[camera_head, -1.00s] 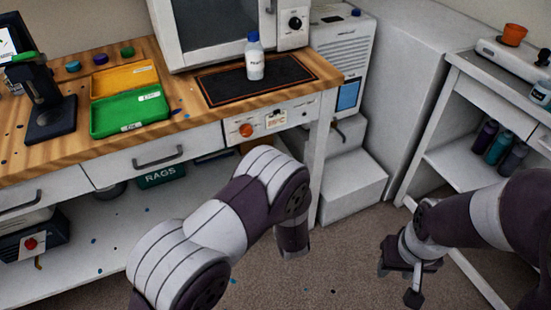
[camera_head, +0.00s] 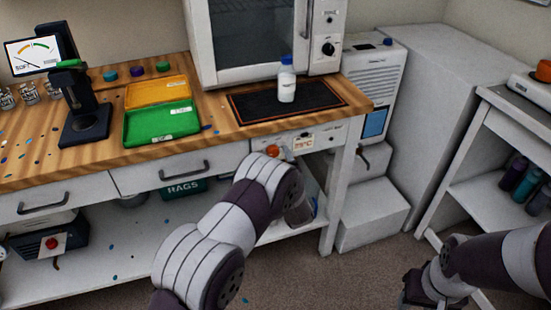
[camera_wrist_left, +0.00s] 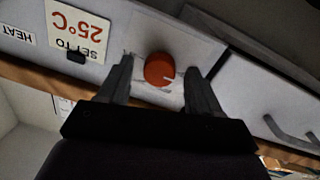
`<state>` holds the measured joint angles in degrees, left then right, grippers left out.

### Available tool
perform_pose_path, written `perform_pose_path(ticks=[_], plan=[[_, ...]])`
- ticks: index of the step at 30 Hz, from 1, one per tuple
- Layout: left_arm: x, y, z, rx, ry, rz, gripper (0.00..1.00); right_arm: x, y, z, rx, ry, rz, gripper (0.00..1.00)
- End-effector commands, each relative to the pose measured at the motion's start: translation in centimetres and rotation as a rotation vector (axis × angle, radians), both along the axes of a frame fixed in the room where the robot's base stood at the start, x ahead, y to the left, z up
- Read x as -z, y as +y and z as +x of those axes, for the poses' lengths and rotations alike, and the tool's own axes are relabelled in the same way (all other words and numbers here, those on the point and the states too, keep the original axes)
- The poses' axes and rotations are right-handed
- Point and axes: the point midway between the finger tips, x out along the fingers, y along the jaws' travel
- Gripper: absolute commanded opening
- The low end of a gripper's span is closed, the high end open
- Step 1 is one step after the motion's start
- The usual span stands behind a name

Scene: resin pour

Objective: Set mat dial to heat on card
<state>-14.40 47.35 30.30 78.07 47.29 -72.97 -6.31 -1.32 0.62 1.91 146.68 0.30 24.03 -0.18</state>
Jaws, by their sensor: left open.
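The orange-red mat dial (camera_head: 272,150) is on the white front panel below the bench top. It shows large in the left wrist view (camera_wrist_left: 159,69), with a pale pointer mark at its right side. The card (camera_head: 303,142) right of the dial reads "SET TO 25°C"; it appears upside down in the left wrist view (camera_wrist_left: 77,30), beside a HEAT label (camera_wrist_left: 17,35). My left gripper (camera_wrist_left: 160,76) is open, one finger on each side of the dial; contact is unclear. My forearm hides most of it in the head view. My right gripper (camera_head: 418,290) hangs low at right, its jaws unclear.
The black heat mat (camera_head: 250,108) lies above the panel with a blue-capped white bottle (camera_head: 287,84) on it. A white oven (camera_head: 245,40) stands behind. Green (camera_head: 150,128) and orange (camera_head: 150,95) trays lie left. A drawer handle (camera_wrist_left: 290,134) is near the left gripper.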

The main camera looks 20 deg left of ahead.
Motion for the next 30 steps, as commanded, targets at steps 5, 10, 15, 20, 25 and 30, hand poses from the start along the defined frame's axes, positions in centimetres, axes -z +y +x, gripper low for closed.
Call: perform_pose_path(ticks=[5,10,15,20,25,30], plan=[[0.0,0.0,0.0,0.0,0.0,0.0,0.61,0.0,0.0,0.0,0.0,0.0,0.0,0.43],[0.0,0.0,0.0,0.0,0.0,0.0,0.08,0.0,0.0,0.0,0.0,0.0,0.0,0.43],[0.0,0.0,0.0,0.0,0.003,0.003,0.08,-0.1,0.0,0.0,0.0,0.0,0.0,0.43],[-0.1,0.0,0.0,0.001,0.021,0.03,0.08,-0.3,0.0,0.0,0.0,0.0,0.0,0.43],[-0.2,0.0,0.0,0.0,0.069,0.102,0.08,-0.8,0.0,0.0,0.0,0.0,0.0,0.43],[-0.3,0.0,-0.1,0.0,0.148,0.217,0.08,-1.6,0.0,0.0,0.0,0.0,0.0,0.43]])
